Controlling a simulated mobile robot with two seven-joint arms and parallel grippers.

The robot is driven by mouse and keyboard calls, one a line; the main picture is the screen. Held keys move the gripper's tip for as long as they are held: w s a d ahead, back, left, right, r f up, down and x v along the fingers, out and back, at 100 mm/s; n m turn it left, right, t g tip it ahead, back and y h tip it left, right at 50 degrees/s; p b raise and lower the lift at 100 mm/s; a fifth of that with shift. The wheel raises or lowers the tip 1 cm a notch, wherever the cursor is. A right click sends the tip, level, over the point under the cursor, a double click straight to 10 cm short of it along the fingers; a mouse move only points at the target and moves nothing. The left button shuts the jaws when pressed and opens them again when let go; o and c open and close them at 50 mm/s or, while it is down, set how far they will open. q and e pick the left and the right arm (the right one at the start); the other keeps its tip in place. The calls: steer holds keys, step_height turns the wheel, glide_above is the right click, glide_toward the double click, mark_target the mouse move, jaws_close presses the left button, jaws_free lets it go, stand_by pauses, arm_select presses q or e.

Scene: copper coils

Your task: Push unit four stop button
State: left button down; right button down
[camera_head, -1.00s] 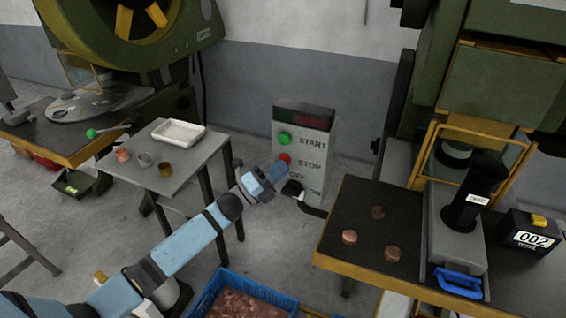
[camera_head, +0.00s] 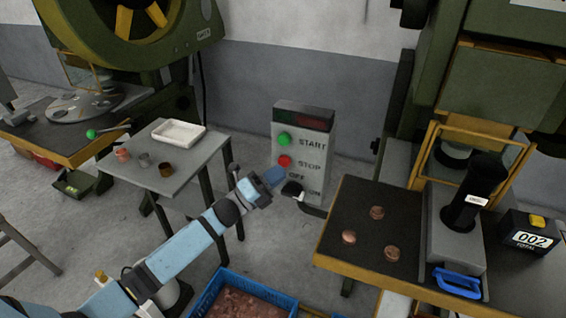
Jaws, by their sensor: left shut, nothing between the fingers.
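The grey control box (camera_head: 308,150) stands at the middle of the view, between the two machines. It carries a green button (camera_head: 284,139) labelled START and a red button (camera_head: 285,161) labelled STOP. Below them is an OFF/ON switch with a black lever (camera_head: 311,206) and a white part. My left gripper (camera_head: 276,177) is shut and empty, in front of the box, a little below and left of the red button, apart from it in the picture. The red button is fully visible. My right gripper does not show.
A grey side table (camera_head: 190,165) with a white tray (camera_head: 178,133) and three small cups stands left of the box. A dark workbench (camera_head: 350,205) with three copper pieces is at the right. A blue crate (camera_head: 205,299) sits below my arm.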

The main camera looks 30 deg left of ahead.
arm_select(q)
steer(key=s+p, duration=0.1)
steer(key=s, duration=0.4)
steer(key=shift+d, duration=0.15)
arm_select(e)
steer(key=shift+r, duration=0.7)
